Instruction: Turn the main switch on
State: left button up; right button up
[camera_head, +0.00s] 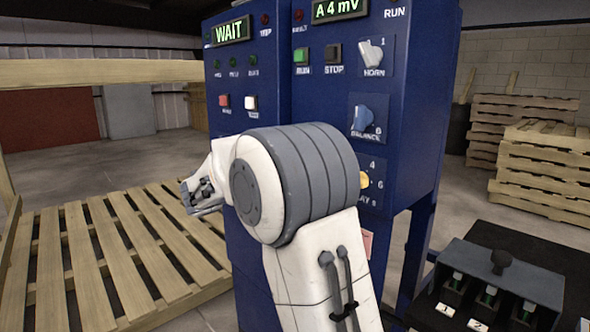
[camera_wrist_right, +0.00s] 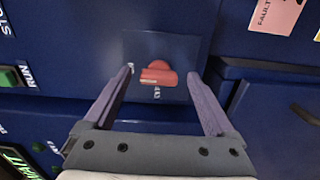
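The main switch, as I take it, is a red knob (camera_wrist_right: 158,74) on a dark blue plate, seen in the right wrist view. My right gripper (camera_wrist_right: 165,85) is open, with one finger on each side of the knob and a visible gap to both. Whether the fingertips reach the knob's depth is hard to tell. The lettering around the knob is too small to read. In the head view my white and grey arm covers this part of the blue cabinet (camera_head: 425,110), hiding the red knob and the right gripper's fingers. My left gripper is not in view.
The cabinet also carries a horn knob (camera_head: 371,53), a balance knob (camera_head: 363,118) and a green run button (camera_head: 301,56). Wooden pallets lie at left (camera_head: 100,255) and stand stacked at right (camera_head: 545,170).

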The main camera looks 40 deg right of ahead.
jog(key=shift+a, duration=0.15)
jog(key=a, duration=1)
jog(key=shift+s+p, duration=0.45)
jog(key=shift+a, duration=0.1)
